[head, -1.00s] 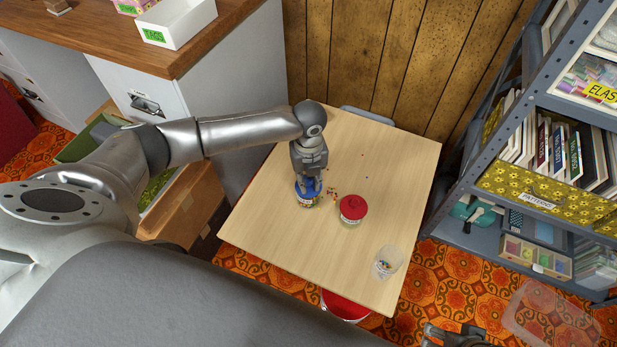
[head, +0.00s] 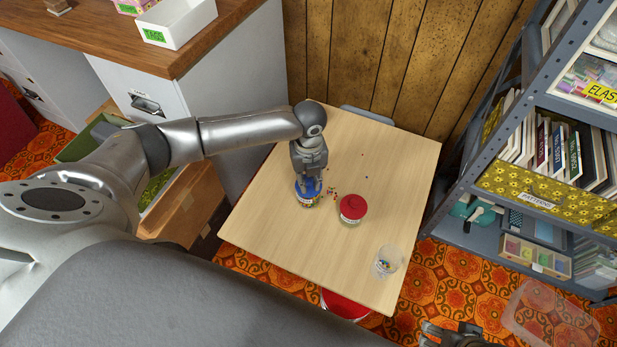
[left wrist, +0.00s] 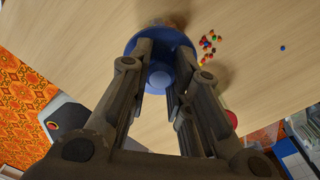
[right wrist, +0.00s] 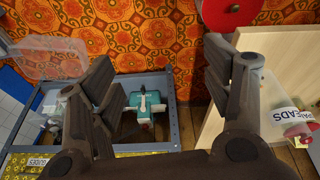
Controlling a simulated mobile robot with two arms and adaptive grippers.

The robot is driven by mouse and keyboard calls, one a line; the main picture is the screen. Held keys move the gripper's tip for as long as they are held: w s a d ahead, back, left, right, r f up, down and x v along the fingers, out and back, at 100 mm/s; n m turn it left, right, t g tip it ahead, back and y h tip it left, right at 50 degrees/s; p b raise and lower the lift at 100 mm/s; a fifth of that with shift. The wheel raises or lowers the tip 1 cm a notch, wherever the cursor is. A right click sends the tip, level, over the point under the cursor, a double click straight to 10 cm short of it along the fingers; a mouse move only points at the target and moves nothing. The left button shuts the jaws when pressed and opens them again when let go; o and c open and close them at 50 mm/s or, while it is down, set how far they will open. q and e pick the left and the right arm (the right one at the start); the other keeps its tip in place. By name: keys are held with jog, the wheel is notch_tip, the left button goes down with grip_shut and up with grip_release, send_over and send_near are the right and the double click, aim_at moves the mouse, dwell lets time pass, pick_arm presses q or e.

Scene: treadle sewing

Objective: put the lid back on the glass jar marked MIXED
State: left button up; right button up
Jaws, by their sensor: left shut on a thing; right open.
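My left gripper (head: 309,176) points down and is shut on a blue lid (left wrist: 160,78). In the head view the blue lid (head: 304,184) sits at the top of a small jar (head: 306,199) with colourful contents. Whether it is fully seated is hard to tell, since the fingers cover much of it. The jar's label is too small to read, so MIXED is not legible. My right gripper (right wrist: 160,95) is open and empty, off the table's front right; its fingers show at the bottom of the head view (head: 450,334).
A red-lidded jar (head: 352,208) stands close right of the blue-lidded jar. Loose beads (head: 333,193) lie between them. A clear container (head: 388,262) is near the table's right edge. A metal shelf (head: 480,240) stands at right. The table's front (head: 290,255) is clear.

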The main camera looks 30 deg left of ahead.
jog(key=shift+d+f, duration=0.15)
jog(key=shift+f, duration=0.25)
jog(key=shift+w+f, duration=0.2)
jog(key=shift+w, duration=0.05)
pick_arm(q)
jog(key=shift+p, duration=0.35)
pick_arm(e)
jog(key=shift+s+a+f, duration=0.2)
jog(key=shift+a+f, duration=0.05)
jog(key=shift+f, duration=0.5)
jog(key=shift+f, duration=0.1)
jog(key=shift+f, duration=0.25)
jog(key=shift+d+r, duration=0.1)
pick_arm(q)
jog(key=o, duration=0.9)
jog(key=shift+c, duration=0.2)
